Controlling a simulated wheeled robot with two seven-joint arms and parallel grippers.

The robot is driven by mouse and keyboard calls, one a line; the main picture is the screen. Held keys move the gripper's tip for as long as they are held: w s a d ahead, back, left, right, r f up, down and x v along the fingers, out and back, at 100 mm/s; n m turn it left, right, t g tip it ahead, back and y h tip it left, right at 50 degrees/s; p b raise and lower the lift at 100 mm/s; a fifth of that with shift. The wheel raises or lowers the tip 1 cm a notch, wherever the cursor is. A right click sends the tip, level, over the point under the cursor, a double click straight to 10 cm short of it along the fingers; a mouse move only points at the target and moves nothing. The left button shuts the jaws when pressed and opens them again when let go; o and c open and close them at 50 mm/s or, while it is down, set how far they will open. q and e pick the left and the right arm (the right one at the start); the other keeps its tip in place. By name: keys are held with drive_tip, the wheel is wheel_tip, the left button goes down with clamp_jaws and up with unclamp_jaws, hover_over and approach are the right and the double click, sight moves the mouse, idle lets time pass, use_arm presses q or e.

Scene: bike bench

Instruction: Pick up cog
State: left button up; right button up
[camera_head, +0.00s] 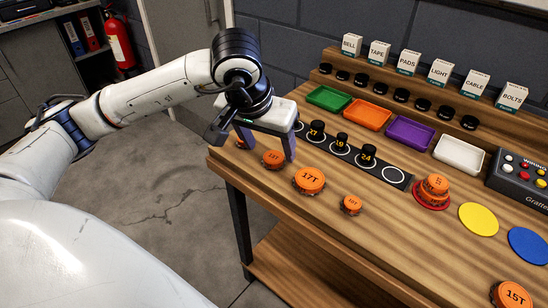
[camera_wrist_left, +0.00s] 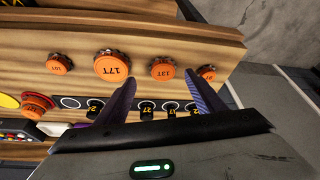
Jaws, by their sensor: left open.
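Several orange cogs lie on the wooden bench: a 13T cog (camera_head: 272,158), a larger 17T cog (camera_head: 310,181), a small cog (camera_head: 350,204) and a 15T cog (camera_head: 512,296) at the lower right. Another cog (camera_head: 240,143) is partly hidden by a finger. My left gripper (camera_head: 269,153) is open and empty above the left end of the bench, fingers pointing down near the 13T cog. In the left wrist view, the 13T cog (camera_wrist_left: 162,69) shows just beyond and between the fingertips of the left gripper (camera_wrist_left: 160,82), with the 17T cog (camera_wrist_left: 112,66) beside it. My right gripper is out of view.
A black strip (camera_head: 379,171) with numbered black pieces lies behind the cogs. Coloured trays, including a green one (camera_head: 329,98), stand further back. Orange cogs are stacked on a red disc (camera_head: 430,205). Yellow (camera_head: 478,219) and blue (camera_head: 530,245) discs lie at the right. The bench's front edge is close.

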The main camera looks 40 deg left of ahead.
sight(273, 157)
use_arm(q)
drive_tip(key=x, duration=0.3)
drive_tip(key=p+x, duration=0.1)
drive_tip(key=x, duration=0.1)
drive_tip(key=shift+w+a+f, duration=0.15)
drive_tip(key=shift+w+a, duration=0.1)
drive_tip(key=shift+a, duration=0.15)
drive_tip(key=c, duration=1.2)
